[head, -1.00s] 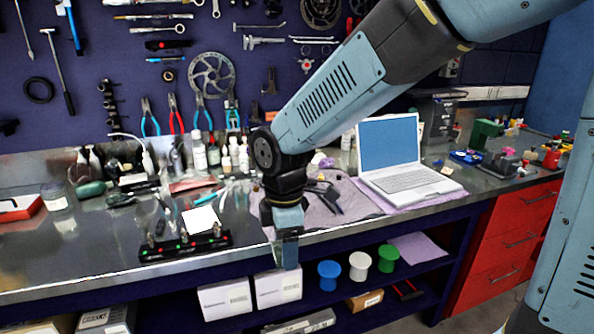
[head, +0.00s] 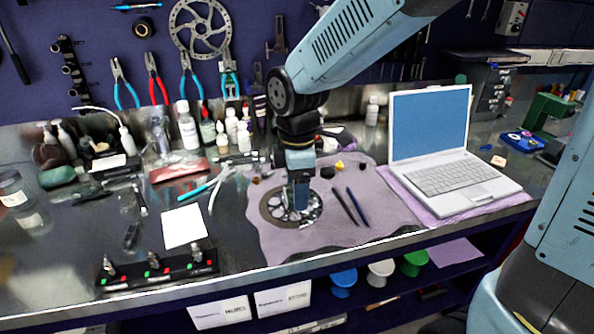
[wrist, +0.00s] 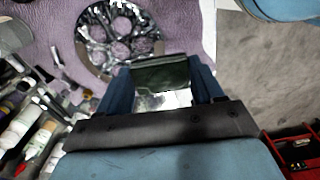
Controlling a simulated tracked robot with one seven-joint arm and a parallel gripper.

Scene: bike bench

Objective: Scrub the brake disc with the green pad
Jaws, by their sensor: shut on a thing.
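The brake disc (head: 268,208) lies flat on the purple cloth, a dark ring with a bright, spoked middle. In the wrist view the disc (wrist: 112,38) shows at the upper left, partly covered by the held pad and a finger. My gripper (head: 298,205) points down over the disc in the head view and hides part of it. In the wrist view my gripper (wrist: 162,80) is shut on the dark green pad (wrist: 160,70), which sits between the blue fingers. The pad's edge overlaps the disc's near rim in that view; I cannot tell whether they touch.
Two dark pens (head: 350,206) lie on the cloth (head: 390,208) right of the disc. A laptop (head: 450,180) stands further right. A white card (head: 184,226), a dark valve-like bar (head: 158,268) and blue-handled pliers (head: 205,187) lie left. Bottles (head: 187,128) stand behind.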

